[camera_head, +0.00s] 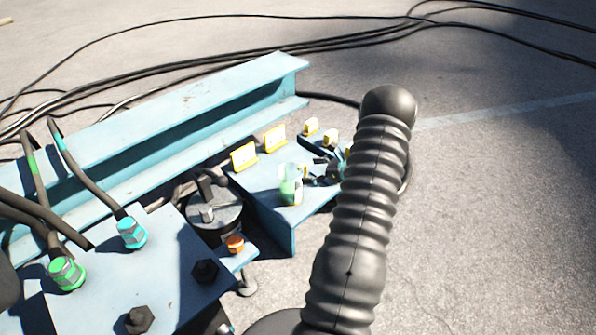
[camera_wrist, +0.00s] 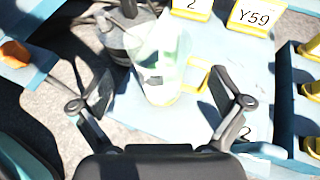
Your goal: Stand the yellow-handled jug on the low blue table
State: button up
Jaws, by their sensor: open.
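The jug (camera_head: 290,186) is pale green and see-through. In the head view it looks upright on the low blue table (camera_head: 262,190), near the front edge. In the wrist view the jug (camera_wrist: 158,68) is seen from above, with its yellow handle (camera_wrist: 196,76) on the right, over the pale blue top. My gripper (camera_head: 328,168) is just right of the jug in the head view, partly hidden by my ribbed arm. In the wrist view my gripper (camera_wrist: 162,86) is open, one finger on each side of the jug and handle. I cannot tell whether either finger touches it.
A dark round canister (camera_head: 214,215) and an orange knob (camera_head: 235,243) lie left. A long blue beam (camera_head: 170,125) runs behind. Open pavement is at right.

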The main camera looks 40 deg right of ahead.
jog(key=v, duration=0.4)
jog(key=a+r+n+g, duration=0.4)
jog(key=a+r+n, duration=0.3)
jog(key=a+r, duration=0.5)
jog(key=a+r+n+g, duration=0.4)
jog(key=a+r+n, duration=0.45)
jog(key=a, duration=0.65)
jog(key=s+a+r+n+h, duration=0.3)
jog(key=s+a+r+n, duration=0.2)
jog(key=s, duration=0.5)
jog(key=s+a+r+n+t+h, duration=0.1)
jog(key=s+a+r+n+h, duration=0.2)
jog(key=s+a+n, duration=0.7)
jog(key=shift+r, duration=1.05)
jog(key=shift+s+a, duration=0.15)
